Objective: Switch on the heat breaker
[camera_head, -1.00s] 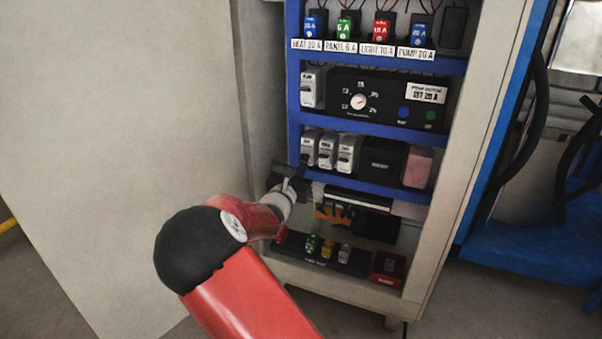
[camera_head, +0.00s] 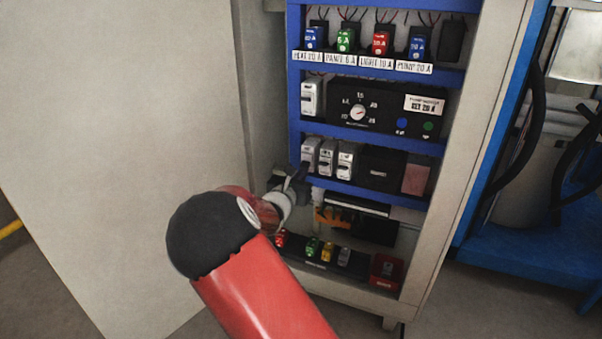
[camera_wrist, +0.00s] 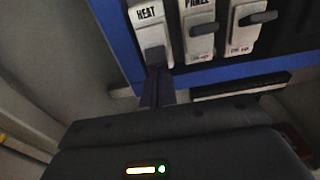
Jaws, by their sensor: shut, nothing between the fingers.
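The HEAT breaker (camera_wrist: 148,22) is a light grey switch, the leftmost of three in the wrist view. Its grey lever (camera_wrist: 155,55) sits at the lower part of its face. In the head view the breaker (camera_head: 309,152) is at the left end of the blue-framed middle row. My gripper (camera_wrist: 157,78) is shut and empty, its dark fingertips directly below the HEAT lever. Whether they touch it I cannot tell. In the head view my gripper (camera_head: 298,178) is at the cabinet's left side, just under the breaker.
The PANEL breaker (camera_wrist: 200,30) and a third breaker (camera_wrist: 247,22) stand close to the right. A blue shelf edge (camera_wrist: 240,72) runs below them. The open cabinet door (camera_head: 120,130) fills the left. A lower shelf holds several coloured parts (camera_head: 327,250).

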